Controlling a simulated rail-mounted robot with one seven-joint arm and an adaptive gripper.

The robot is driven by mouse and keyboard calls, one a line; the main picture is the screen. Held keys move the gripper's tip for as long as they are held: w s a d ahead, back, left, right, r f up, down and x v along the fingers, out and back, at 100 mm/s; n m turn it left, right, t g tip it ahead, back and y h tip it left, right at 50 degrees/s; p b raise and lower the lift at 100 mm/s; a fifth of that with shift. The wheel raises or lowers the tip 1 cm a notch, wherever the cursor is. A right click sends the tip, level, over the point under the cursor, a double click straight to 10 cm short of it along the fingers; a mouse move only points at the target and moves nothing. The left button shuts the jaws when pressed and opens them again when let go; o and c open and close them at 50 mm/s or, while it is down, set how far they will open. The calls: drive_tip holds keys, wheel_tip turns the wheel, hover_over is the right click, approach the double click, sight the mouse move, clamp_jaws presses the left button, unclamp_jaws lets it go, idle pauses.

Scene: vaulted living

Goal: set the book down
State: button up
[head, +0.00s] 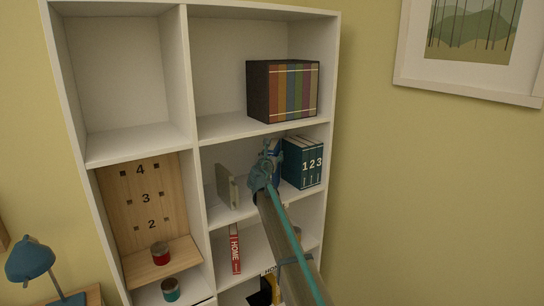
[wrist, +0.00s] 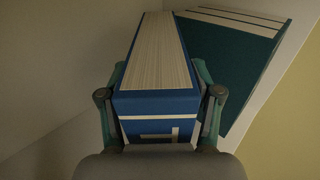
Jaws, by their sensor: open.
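A blue book (wrist: 156,102) with a white band stands between the fingers of my gripper (wrist: 158,100) in the wrist view, its pale page edges facing up. The fingers are open, one on each side of it. In the head view my gripper (head: 266,170) reaches into the middle right compartment of the white shelf unit (head: 226,128). The book shows there only as a small blue piece (head: 276,149), mostly hidden behind my gripper. The book's underside is hidden in both views.
Teal numbered volumes (head: 303,162) stand just right of the book, and also show in the wrist view (wrist: 232,62). A grey bookend (head: 226,186) stands to the left with free shelf between. A box of striped books (head: 284,91) is above; a red book (head: 235,249) is below.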

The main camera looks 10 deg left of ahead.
drive_tip(key=shift+r, duration=0.15)
drive_tip(key=s+a+b, duration=0.1)
drive_tip(key=s+b, duration=0.2)
drive_tip(key=s, duration=0.9)
